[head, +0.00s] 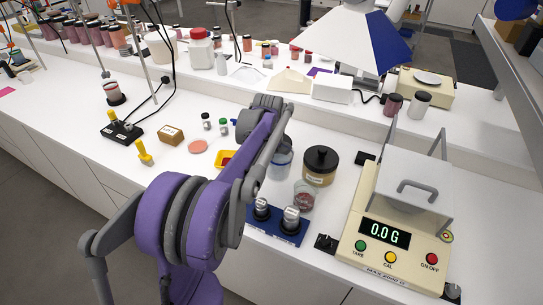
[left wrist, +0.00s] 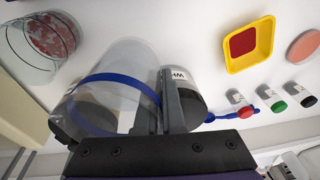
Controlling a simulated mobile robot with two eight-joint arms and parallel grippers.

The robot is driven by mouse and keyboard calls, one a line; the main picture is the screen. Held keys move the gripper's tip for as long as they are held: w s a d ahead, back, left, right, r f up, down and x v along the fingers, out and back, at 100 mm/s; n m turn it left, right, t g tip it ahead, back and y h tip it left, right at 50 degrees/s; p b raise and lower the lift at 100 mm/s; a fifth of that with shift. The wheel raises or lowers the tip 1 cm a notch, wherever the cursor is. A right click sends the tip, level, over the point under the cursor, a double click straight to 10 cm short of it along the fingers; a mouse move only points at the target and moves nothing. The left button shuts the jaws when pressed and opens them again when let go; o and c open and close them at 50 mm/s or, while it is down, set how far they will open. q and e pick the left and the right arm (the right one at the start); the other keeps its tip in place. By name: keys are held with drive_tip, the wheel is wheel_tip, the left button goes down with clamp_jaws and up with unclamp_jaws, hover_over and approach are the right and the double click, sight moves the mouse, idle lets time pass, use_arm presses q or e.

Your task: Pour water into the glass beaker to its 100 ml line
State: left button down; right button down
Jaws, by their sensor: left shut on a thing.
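A clear vessel with a blue band (left wrist: 110,85) is between the fingers of my left gripper (left wrist: 118,105), which is shut on it. In the head view this vessel (head: 281,160) shows partly behind my purple arm, with a bluish tint low down. Its water level cannot be made out. A glass beaker (head: 305,195) with red granules in the bottom stands on the bench just in front and right of it; the beaker also shows at the upper left of the left wrist view (left wrist: 42,38). My right gripper is out of view.
A brown jar with a black lid (head: 320,166) stands close behind the beaker. A blue holder (head: 274,228) with two metal-topped pieces is in front. The balance (head: 400,215), reading 0.0 G, is at right.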

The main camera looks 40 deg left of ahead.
sight(277, 154)
use_arm(q)
drive_tip(key=shift+w, duration=0.2)
drive_tip(key=shift+s+d+f+y+b, duration=0.1)
drive_tip(key=shift+d+f+y+b, duration=0.1)
drive_tip(key=shift+f+y+b, duration=0.35)
drive_tip(key=shift+d+f+y+b, duration=0.15)
drive_tip(key=shift+f+y+b, duration=0.2)
drive_tip(key=shift+f, duration=0.4)
drive_tip(key=shift+d+r+y, duration=0.2)
drive_tip(key=shift+r+y, duration=0.1)
drive_tip(key=shift+r, duration=0.1)
drive_tip(key=shift+d+r+t+y, duration=0.35)
drive_tip(key=shift+r+y, duration=0.2)
drive_tip(key=shift+y, duration=0.15)
drive_tip(key=shift+s+d+r+t+y, duration=0.15)
drive_tip(key=shift+d+r+y, duration=0.15)
drive_tip(key=shift+r+y, duration=0.3)
drive_tip(key=shift+d+r+t+y, duration=0.1)
drive_tip(key=shift+d+r+y, duration=0.2)
drive_tip(key=shift+r+y, duration=0.25)
drive_tip(key=shift+s+d+r+t+y, duration=0.1)
drive_tip(key=shift+d+r+t+y, duration=0.1)
drive_tip(key=shift+r+y, duration=0.6)
drive_tip(key=shift+d+r+t+y, duration=0.1)
drive_tip(key=shift+r+t+y, duration=0.1)
drive_tip(key=shift+r+y, duration=0.55)
